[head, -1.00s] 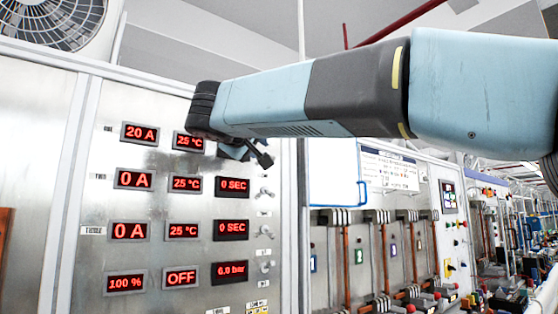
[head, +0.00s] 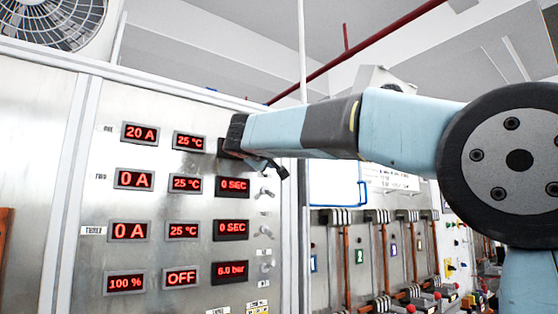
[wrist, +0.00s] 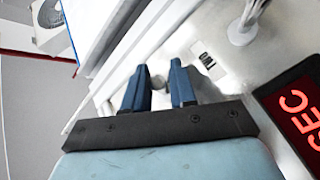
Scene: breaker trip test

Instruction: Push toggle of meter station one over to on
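The steel meter panel (head: 205,105) has rows of red displays, with a column of small metal toggles along its right side. No toggle shows beside the top row in the head view, where my gripper (head: 277,170) covers the panel. The toggle below it (head: 265,192) is visible. In the wrist view my gripper's two blue fingers (wrist: 159,75) stand apart, so it is open. A small blurred grey rounded part (wrist: 158,82) shows between them; I cannot tell whether it is station one's toggle or whether I touch it. Another toggle (wrist: 243,27) stands to their right.
A small label (wrist: 206,60) sits beside the fingers, and a red SEC display (wrist: 298,112) is to their right. More toggles (head: 265,230) run down the panel. A blue-handled frame (head: 335,185) and copper-coloured pipes (head: 346,255) stand right of the panel.

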